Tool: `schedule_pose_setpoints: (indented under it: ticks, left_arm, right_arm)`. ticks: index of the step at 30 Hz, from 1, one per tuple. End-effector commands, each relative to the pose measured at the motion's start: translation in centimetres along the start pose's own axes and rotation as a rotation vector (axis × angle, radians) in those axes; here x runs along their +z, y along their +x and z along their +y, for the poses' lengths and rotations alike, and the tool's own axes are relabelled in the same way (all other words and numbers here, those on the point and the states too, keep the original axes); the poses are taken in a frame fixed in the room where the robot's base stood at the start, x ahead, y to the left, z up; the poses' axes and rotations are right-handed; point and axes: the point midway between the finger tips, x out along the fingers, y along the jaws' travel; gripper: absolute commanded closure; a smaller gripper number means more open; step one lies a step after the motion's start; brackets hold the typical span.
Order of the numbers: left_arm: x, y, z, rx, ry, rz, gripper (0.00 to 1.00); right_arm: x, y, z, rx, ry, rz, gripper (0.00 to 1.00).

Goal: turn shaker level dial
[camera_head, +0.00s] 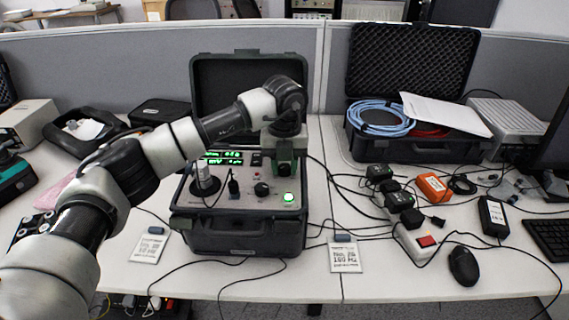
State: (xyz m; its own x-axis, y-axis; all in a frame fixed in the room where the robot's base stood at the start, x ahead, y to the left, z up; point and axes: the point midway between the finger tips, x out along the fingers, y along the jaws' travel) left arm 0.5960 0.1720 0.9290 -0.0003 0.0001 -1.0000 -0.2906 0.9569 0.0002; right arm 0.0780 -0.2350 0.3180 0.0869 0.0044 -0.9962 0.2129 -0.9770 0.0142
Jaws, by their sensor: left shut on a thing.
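The shaker unit (237,243) is an open black case on the desk, with a light control panel facing up. Its panel has a green-lit display (222,157), a black knob (262,189) and a glowing green button (288,198). A silver cylindrical shaker (205,182) stands on the panel's left side. My left arm reaches over the case, and my left gripper (284,172) points down at the panel's right part, above the green button. It is shut on a dial that its own fingers mostly hide. My right gripper is out of view.
At right are a second open case (362,146) with blue cable, black adapters (398,200), a red-switch power strip (420,240) and a mouse (463,265). Loose cables cross the desk.

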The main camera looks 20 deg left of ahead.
Motion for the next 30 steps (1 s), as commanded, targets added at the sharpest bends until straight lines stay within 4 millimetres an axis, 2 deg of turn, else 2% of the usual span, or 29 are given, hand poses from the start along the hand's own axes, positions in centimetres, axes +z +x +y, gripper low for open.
schedule_pose_setpoints:
  ticks: [11,30]
  left_arm:
    - [0.03,-0.02,0.01,-0.001,0.220,-0.001,0.93]
    - [0.05,-0.02,0.00,0.000,0.815,-0.002,0.93]
  right_arm:
    - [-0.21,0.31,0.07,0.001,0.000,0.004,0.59]
    - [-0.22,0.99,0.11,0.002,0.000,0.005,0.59]
